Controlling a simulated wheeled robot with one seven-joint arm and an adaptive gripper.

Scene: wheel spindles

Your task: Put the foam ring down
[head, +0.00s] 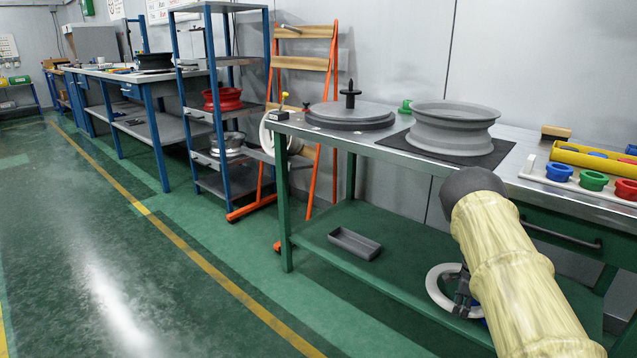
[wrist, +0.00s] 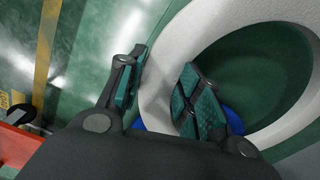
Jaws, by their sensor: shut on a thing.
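The foam ring is a pale grey-white ring (head: 433,286), low by the lower shelf of the green workbench in the head view, partly hidden by my arm. My gripper (head: 463,292) is at the ring's right side there. In the wrist view the ring (wrist: 163,72) fills the right side, and my gripper (wrist: 158,92) has one finger outside its band and one inside the hole, shut on the band. I cannot tell whether the ring touches the shelf. A blue thing (wrist: 232,119) shows partly behind the ring and fingers.
The green workbench's lower shelf (head: 335,215) holds a grey tray (head: 355,243) and has bare room around it. A grey wheel rim (head: 452,127) stands on a dark mat on the benchtop. Open floor lies left.

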